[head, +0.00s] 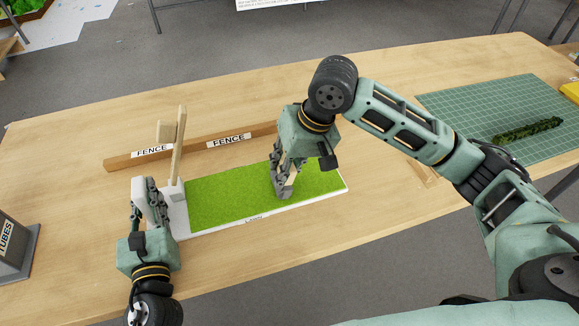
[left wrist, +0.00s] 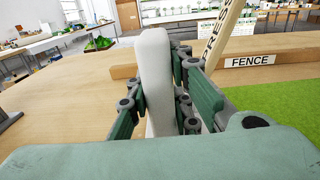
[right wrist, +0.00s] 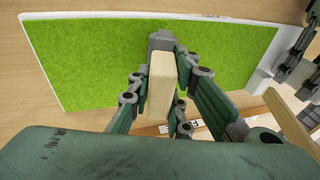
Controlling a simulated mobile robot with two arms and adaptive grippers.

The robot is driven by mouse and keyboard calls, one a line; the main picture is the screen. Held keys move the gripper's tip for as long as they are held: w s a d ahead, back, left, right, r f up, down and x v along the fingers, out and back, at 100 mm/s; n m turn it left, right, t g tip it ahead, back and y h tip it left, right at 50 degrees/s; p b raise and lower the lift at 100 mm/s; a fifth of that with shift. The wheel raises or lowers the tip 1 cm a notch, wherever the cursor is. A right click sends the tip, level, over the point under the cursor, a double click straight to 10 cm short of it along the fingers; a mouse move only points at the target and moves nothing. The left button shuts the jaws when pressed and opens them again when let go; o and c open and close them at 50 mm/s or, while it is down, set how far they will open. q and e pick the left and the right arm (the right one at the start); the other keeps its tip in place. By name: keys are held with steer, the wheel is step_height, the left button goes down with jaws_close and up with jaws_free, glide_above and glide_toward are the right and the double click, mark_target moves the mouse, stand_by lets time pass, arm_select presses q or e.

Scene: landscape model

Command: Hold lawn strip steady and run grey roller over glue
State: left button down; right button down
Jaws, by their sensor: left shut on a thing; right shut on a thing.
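The lawn strip (head: 235,195) is a bright green rectangle on a white board, lying flat on the table; it also shows in the right wrist view (right wrist: 100,60). My left gripper (head: 146,190) is shut on a white upright block (left wrist: 155,75) at the strip's left end. My right gripper (head: 284,185) is shut on the pale wooden handle (right wrist: 160,85) of the grey roller (right wrist: 161,40), over the right half of the lawn. Whether the roller touches the grass is hard to tell. No glue can be made out.
A wooden fence rail (head: 190,145) labelled FENCE lies behind the strip. A green cutting mat (head: 470,110) with a hedge piece (head: 527,130) lies right. A grey TUBES box (head: 12,245) stands left. The front table is clear.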

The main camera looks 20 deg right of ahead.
arm_select(q)
steer(key=shift+f, duration=0.3)
arm_select(e)
steer(key=shift+s+a, duration=0.1)
steer(key=shift+r, duration=3.9)
arm_select(q)
steer(key=c, duration=2)
jaws_free()
steer(key=shift+c, duration=0.2)
steer(key=o, duration=0.5)
steer(key=shift+w, duration=0.15)
arm_select(e)
steer(key=shift+w+f, duration=0.1)
steer(key=shift+w, duration=0.1)
arm_select(q)
steer(key=shift+r, duration=0.15)
steer(key=shift+s, duration=0.2)
steer(key=s, duration=1.1)
steer(key=shift+s+d, duration=0.15)
steer(key=shift+s, duration=0.25)
